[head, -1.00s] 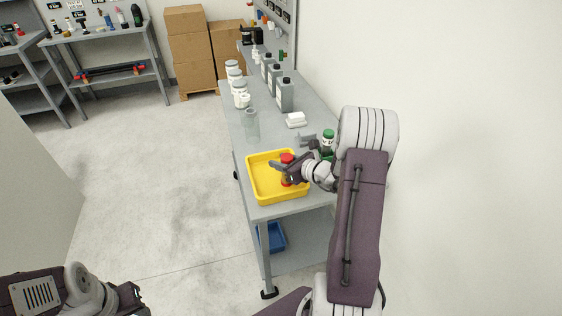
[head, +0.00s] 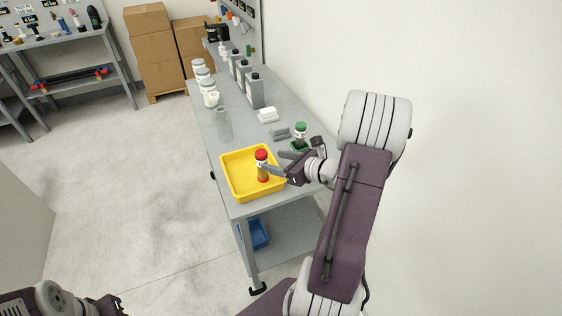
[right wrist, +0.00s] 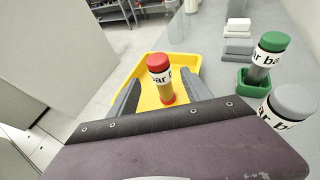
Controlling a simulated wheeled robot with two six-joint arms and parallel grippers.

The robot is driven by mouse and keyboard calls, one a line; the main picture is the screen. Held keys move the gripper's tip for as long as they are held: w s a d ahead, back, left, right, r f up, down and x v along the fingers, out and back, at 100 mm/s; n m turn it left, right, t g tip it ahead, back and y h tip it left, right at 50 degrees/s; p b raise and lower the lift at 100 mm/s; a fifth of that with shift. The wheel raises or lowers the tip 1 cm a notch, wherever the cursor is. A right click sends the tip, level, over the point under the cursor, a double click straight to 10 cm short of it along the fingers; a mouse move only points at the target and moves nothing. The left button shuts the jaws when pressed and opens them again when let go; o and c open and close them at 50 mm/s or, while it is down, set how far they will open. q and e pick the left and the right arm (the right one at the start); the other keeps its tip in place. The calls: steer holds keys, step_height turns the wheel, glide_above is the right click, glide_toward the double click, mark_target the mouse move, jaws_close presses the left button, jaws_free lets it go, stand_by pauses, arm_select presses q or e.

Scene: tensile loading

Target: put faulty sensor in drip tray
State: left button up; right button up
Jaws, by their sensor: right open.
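The red-capped sensor (head: 262,166), a cylinder with a white printed label, stands upright in the yellow drip tray (head: 234,188) on the bench. In the right wrist view the sensor (right wrist: 160,78) stands in the tray (right wrist: 184,62), between and beyond my fingers. My right gripper (head: 277,162) is open and empty, just right of the sensor; its fingers also show in the right wrist view (right wrist: 160,98). My left gripper (head: 112,306) is at the bottom left edge, away from the bench, its jaws too small and cut off to read.
A green-capped sensor (right wrist: 270,50) stands in a green holder (right wrist: 257,80) right of the tray. A grey-capped one (right wrist: 290,104) is nearer. Grey bottles (head: 255,90), white jars (head: 209,92) and a clear cylinder (head: 223,124) stand farther back on the bench.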

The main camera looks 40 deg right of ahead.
steer(key=s+a+f+n+g+h, duration=0.1)
steer(key=s+a+n+g, duration=0.3)
steer(key=n, duration=0.7)
steer(key=s+a+f+n+g+h, duration=0.1)
steer(key=s+a+f+n+g, duration=0.2)
steer(key=a+n, duration=0.5)
steer(key=s+a+f+n+g, duration=0.3)
steer(key=s+a+n+g, duration=0.2)
steer(key=n, duration=0.9)
steer(key=shift+s+a+h, duration=0.4)
steer(key=shift+s+a, duration=0.1)
steer(key=shift+s, duration=0.5)
